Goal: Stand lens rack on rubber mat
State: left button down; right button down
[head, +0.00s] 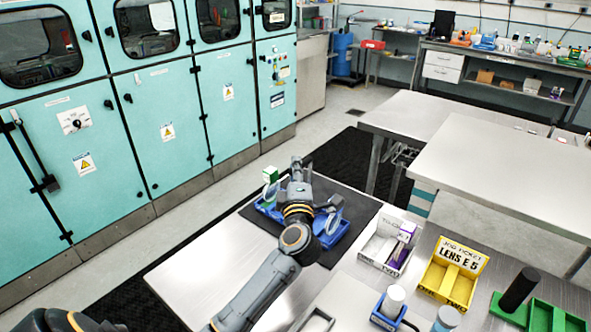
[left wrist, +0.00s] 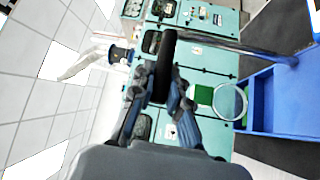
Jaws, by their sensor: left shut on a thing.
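The blue lens rack (head: 330,232) shows in the head view over the black rubber mat (head: 359,205), with clear round lenses at its left and right ends. My left gripper (head: 300,172) is above the rack's middle, and my wrist hides much of the rack. In the left wrist view, the rack (left wrist: 262,105) is at the right, and a metal bar (left wrist: 240,48) runs from it to my left gripper (left wrist: 168,75). The gripper is shut on the rack's bar. A green block (left wrist: 204,95) is beside one lens (left wrist: 230,102). I cannot tell whether the rack touches the mat. My right gripper is out of view.
A white ticket box (head: 385,250), a yellow ticket box (head: 450,275) and a green tray (head: 540,315) holding a black cylinder (head: 520,290) stand right of the mat. Teal cabinets (head: 170,120) stand behind. The steel table (head: 200,265) is bare left of my arm.

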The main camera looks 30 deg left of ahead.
pick_arm(q)
jog(key=c, duration=1.3)
grip_release()
jog(key=shift+r, duration=0.15)
jog(key=b+v, duration=0.1)
jog(key=v, duration=1.1)
jog(key=shift+s+b, duration=0.1)
jog(key=shift+b, duration=0.25)
